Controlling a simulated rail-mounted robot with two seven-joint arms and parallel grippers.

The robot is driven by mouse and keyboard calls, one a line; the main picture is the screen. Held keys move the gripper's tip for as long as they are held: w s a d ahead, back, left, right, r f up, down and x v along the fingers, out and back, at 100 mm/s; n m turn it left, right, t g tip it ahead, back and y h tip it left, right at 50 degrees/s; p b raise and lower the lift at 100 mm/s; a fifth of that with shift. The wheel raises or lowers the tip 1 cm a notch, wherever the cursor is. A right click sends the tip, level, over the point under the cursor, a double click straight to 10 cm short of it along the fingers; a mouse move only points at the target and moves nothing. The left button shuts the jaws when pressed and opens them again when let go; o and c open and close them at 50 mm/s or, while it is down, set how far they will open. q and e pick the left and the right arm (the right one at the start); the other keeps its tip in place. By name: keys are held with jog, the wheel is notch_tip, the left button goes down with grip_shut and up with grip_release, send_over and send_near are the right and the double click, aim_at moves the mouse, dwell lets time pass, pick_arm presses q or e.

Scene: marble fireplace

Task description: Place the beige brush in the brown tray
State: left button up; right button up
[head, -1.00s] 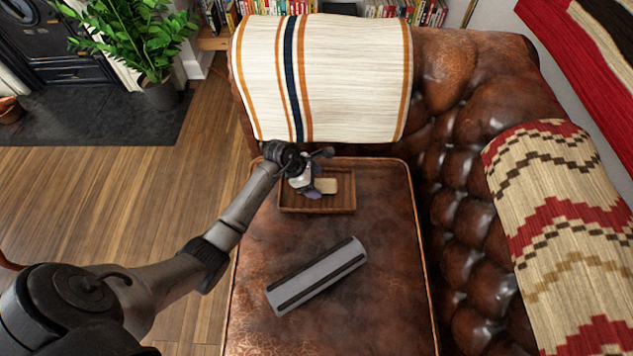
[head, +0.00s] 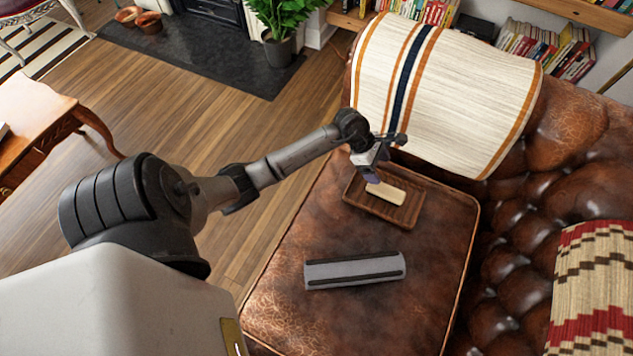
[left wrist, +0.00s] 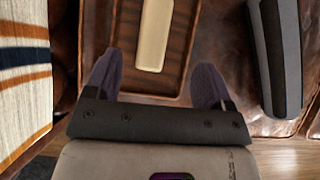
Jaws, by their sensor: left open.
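The beige brush (head: 386,201) lies in the brown wooden tray (head: 408,221), which sits at the back of the leather seat. In the left wrist view the brush (left wrist: 154,35) lies lengthwise on the slatted floor of the tray (left wrist: 186,60). My left gripper (head: 377,172) is above the tray, near one end of the brush. My right gripper is out of view.
A grey bar with dark strips (head: 354,270) lies on the seat (head: 330,235) in front of the tray. A striped blanket (head: 455,90) hangs over the armrest behind. The tufted backrest (head: 520,230) rises at the right. Bare leather surrounds the bar.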

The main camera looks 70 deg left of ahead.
pick_arm(q)
jog(key=d+r+n+t+h, duration=0.5)
jog(key=d+r+n+t, duration=0.1)
jog(key=d+r+t, duration=0.3)
notch_tip(320, 180, up, 5)
jog(key=s+n+t+y, duration=0.2)
jog(key=n+t+y, duration=0.45)
jog(key=n, duration=0.75)
jog(key=s+a+f+n+g+y, duration=0.4)
jog(key=s+f+n+g+y, duration=0.4)
jog(key=n, duration=1)
jog(key=s+d+f+n+g+h, duration=0.1)
jog(key=s+d+f+n+g, duration=0.1)
jog(key=s, duration=0.3)
jog(key=s+d+f+n+g+h, duration=0.1)
jog(key=s+d+f+g+h, duration=0.1)
jog(key=s+d+g, duration=0.2)
jog(key=s+d+f+n+g+h, duration=0.1)
jog(key=s+d+f+n+g, duration=0.1)
jog(key=s, duration=0.6)
jog(key=shift+d+f+n+g, duration=0.3)
jog(key=shift+d+f+g, duration=0.2)
jog(key=shift+d, duration=0.3)
jog(key=shift+r, duration=0.1)
